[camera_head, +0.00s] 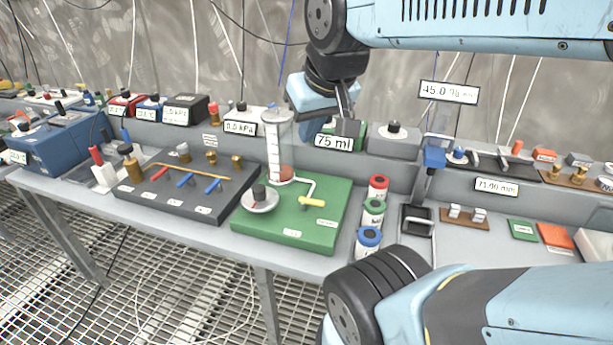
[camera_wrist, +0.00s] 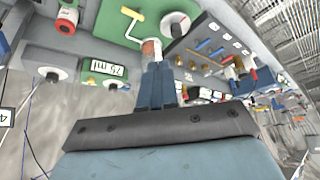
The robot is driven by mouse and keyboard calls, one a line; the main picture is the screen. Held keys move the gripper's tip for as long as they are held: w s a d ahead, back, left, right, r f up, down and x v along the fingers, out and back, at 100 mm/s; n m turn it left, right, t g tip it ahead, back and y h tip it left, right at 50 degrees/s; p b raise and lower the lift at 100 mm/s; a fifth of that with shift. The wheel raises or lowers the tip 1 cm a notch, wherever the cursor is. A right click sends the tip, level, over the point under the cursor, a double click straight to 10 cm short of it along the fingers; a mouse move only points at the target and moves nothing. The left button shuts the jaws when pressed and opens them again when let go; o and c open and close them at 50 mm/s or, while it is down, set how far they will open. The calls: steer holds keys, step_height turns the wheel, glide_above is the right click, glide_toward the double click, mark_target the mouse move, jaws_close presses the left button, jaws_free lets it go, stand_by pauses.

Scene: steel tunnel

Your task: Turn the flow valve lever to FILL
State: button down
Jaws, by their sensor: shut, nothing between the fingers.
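The green board (camera_head: 290,225) lies on the bench in the middle of the head view. It carries a clear cylinder (camera_head: 279,150) with some red in its bottom, a grey dial with a dark knob (camera_head: 260,197), and a yellow lever (camera_head: 311,202) on a white pipe. I take the yellow lever to be the flow valve lever; the board's labels are too small to read. In the wrist view the lever (camera_wrist: 131,13) is at the top. My gripper (camera_head: 347,115) is shut and empty, above and behind the board. Its closed fingers (camera_wrist: 157,68) show near the cylinder's image.
A display reading 75 ml (camera_head: 333,141) stands behind the board. Red, green and blue-topped cans (camera_head: 375,214) stand right of it. A dark panel with several small levers (camera_head: 185,185) lies left. The board's front edge is near the bench edge.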

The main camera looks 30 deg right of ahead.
steer(key=w+d+f+m+g+y, duration=0.3)
steer(key=w+d+f+m+g, duration=0.5)
steer(key=w+d+f, duration=0.8)
steer(key=shift+w+d+f+m+g, duration=0.2)
steer(key=shift+w+f+m+g, duration=0.4)
steer(key=shift+w, duration=1.2)
steer(key=shift+f, duration=0.2)
steer(key=x, duration=1)
steer(key=shift+w+a, duration=0.1)
steer(key=shift+w, duration=0.05)
steer(key=shift+s+a+r, duration=0.1)
steer(key=shift+s+a, duration=1.25)
steer(key=shift+a, duration=0.05)
